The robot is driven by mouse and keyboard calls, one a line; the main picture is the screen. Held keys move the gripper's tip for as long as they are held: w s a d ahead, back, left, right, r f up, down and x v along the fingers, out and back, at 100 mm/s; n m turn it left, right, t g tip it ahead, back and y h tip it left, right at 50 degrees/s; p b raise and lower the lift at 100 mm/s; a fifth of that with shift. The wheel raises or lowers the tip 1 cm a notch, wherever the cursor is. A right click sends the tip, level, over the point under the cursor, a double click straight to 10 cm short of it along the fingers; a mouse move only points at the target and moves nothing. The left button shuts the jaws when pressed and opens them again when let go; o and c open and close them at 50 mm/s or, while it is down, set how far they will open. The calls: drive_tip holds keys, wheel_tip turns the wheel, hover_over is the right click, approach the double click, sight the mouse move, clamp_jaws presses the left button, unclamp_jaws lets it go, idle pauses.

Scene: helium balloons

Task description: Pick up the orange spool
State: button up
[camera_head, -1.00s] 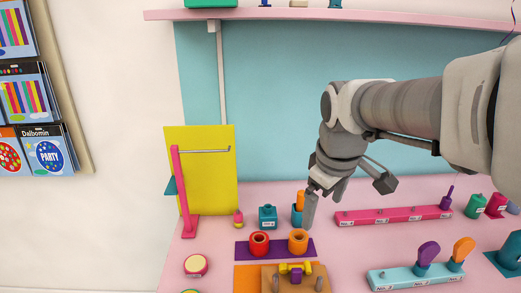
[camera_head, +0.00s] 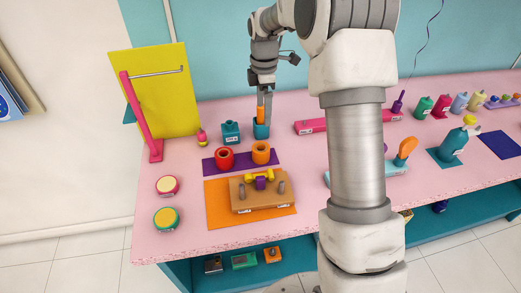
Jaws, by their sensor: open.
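The orange spool (camera_head: 261,153) stands upright on the right part of a purple mat (camera_head: 241,162), beside a red spool (camera_head: 224,159). My gripper (camera_head: 264,108) points down behind the orange spool, close to a teal cup (camera_head: 261,130) with an orange handle in it. It is open. The gap between my fingers and the orange handle is hard to make out. The gripper is apart from the orange spool, which is fully visible.
A wooden block with a yellow-purple piece (camera_head: 262,192) lies on an orange mat in front. My arm hides part of the pink rack. Free pink table shows front left.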

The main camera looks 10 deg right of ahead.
hover_over(261, 149)
drive_tip(key=f, duration=1.1)
drive_tip(key=shift+s+d+f, duration=0.2)
drive_tip(key=shift+s+f, duration=0.1)
drive_tip(key=shift+s, duration=0.1)
drive_tip(key=shift+s+a+f+p, duration=0.1)
drive_tip(key=shift+a+f+p, duration=0.2)
drive_tip(key=shift+f, duration=1.05)
drive_tip(key=shift+s+a+f+p, duration=0.1)
drive_tip(key=shift+f+p, duration=0.25)
drive_tip(key=shift+f, duration=1)
drive_tip(key=shift+c, duration=0.3)
drive_tip(key=c, duration=1.5)
drive_tip(key=shift+r, duration=0.2)
